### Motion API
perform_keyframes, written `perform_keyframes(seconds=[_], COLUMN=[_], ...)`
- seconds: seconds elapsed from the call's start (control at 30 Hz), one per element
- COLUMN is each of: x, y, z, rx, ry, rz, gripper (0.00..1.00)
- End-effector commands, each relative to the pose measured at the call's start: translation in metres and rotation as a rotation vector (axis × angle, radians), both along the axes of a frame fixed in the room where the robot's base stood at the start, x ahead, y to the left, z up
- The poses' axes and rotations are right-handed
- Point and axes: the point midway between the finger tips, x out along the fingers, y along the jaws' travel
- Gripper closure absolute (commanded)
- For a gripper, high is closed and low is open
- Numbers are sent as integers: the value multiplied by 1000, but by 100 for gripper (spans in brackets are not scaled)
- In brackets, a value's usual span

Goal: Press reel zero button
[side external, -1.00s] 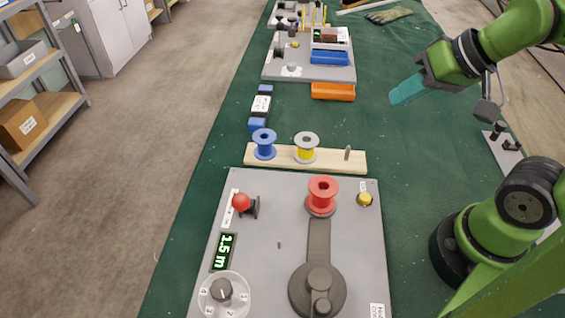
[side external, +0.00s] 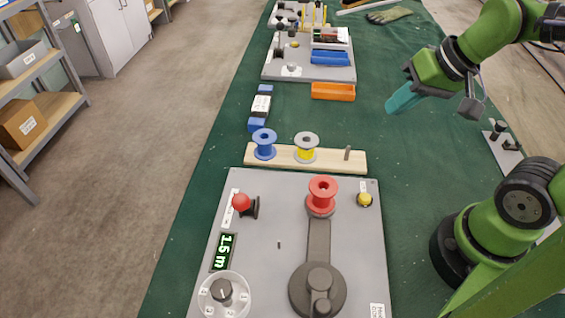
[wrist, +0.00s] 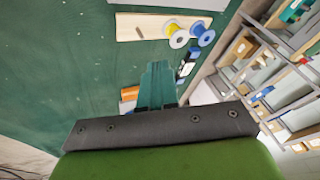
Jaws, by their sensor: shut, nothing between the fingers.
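The grey reel panel (side external: 265,270) lies on the green table in the side view. A yellow button (side external: 364,200) sits at its upper right corner, beside a small white label. The red reel (side external: 322,194) stands on the panel left of the button. A display (side external: 223,251) on the panel reads 1.5 m or 1.6 m. My gripper (side external: 390,108) is shut and empty, with teal fingers, in the air above the table behind and right of the panel. The teal fingers (wrist: 158,85) also show in the wrist view.
A wooden rack (side external: 230,155) with blue (side external: 264,146) and yellow (side external: 306,147) spools stands behind the panel. A red knob (side external: 241,202), a crank (side external: 318,288) and a dial (side external: 221,290) rise from the panel. An orange block (side external: 333,91) lies farther back. Table right of the rack is clear.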

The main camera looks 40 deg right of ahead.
Motion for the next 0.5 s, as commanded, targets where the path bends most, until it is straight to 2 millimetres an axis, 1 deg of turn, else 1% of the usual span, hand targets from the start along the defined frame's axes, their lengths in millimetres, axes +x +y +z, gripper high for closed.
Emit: perform_keyframes(seconds=[0.03,0.2,0.27,0.4,0.5], x=[2,1,-1,-7,-9], y=[-2,-2,1,9,17], z=[-13,-51,-63,-85,-94], rx=[32,194,258,403,493], ry=[77,364,476,753,953], rz=[-40,-262,-364,-640,-855], gripper=[100,100,100,100,100])
